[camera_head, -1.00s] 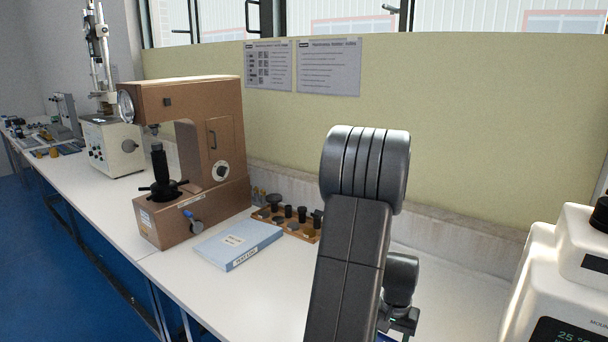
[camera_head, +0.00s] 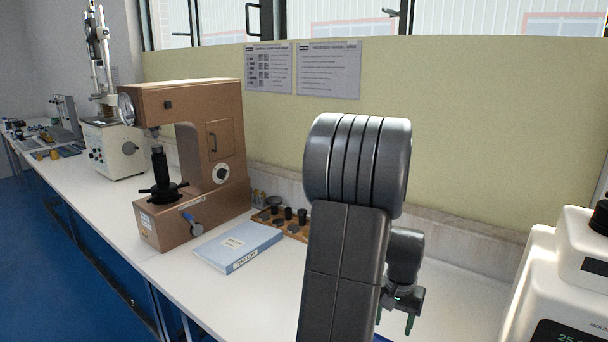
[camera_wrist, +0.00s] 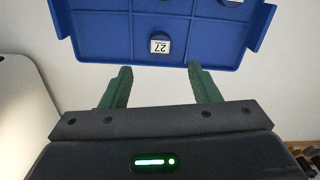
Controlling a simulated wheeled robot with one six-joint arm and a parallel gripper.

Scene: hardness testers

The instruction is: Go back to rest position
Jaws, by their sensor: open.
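My gripper (camera_wrist: 159,84) shows in the wrist view with its two green fingers apart and nothing between them. It is open. In the head view my gripper (camera_head: 396,322) is small, at the lower right of my arm, partly hidden by it. A blue compartment tray (camera_wrist: 90,51) lies ahead of the fingers in the wrist view, on a white surface. A small block marked 27 (camera_wrist: 160,45) sits in its near middle compartment, apart from the fingers.
A brown hardness tester (camera_head: 193,150) stands on the white bench behind a blue book (camera_head: 238,246). A wooden rack (camera_head: 268,217) of dark parts is beside them. A white device (camera_head: 565,270) stands at the right. Another tester (camera_head: 112,140) is farther left.

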